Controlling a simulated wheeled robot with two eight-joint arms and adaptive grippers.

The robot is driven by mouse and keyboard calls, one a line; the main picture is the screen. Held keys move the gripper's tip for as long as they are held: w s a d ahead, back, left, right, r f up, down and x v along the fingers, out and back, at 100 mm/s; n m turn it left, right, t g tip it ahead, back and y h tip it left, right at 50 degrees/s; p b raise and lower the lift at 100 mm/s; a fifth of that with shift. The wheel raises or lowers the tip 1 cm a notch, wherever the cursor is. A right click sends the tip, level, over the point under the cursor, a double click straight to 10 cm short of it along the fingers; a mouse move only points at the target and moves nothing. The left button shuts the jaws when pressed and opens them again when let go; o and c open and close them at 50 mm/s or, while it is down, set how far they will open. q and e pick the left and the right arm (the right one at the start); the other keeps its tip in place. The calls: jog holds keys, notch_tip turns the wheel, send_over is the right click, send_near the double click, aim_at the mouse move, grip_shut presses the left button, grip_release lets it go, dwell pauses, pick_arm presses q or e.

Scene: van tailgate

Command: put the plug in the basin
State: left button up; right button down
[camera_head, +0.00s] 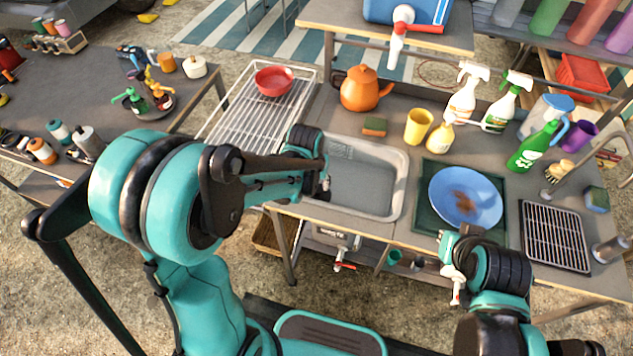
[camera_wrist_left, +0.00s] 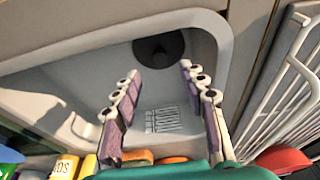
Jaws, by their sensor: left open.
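The basin (camera_head: 375,203) is a light grey rectangular sink set in the worktop; its inside also fills much of the left wrist view (camera_wrist_left: 95,85). A dark round shape (camera_wrist_left: 160,47) lies on the basin floor near its front edge in the left wrist view; I cannot tell whether it is the plug, the open drain, or both. My left gripper (camera_head: 325,188) is over the left part of the basin. In the left wrist view its purple-padded fingers (camera_wrist_left: 160,105) are spread with nothing between them. My right gripper (camera_head: 453,272) is in front of the worktop, below the blue plate; its jaws are unclear.
A wire rack (camera_head: 222,118) with a red bowl (camera_head: 274,81) stands left of the basin. Behind are an orange kettle (camera_head: 361,90), a sponge (camera_head: 374,126), a yellow cup (camera_head: 418,126) and spray bottles. A blue plate (camera_head: 480,190) is to the right.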

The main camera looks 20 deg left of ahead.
pick_arm(q)
jog(key=s+a+r+t+p, duration=0.2)
jog(key=s+r+t, duration=0.2)
jog(key=s+r, duration=1.1)
jog(key=shift+a+r, duration=0.25)
jog(key=shift+a, duration=0.1)
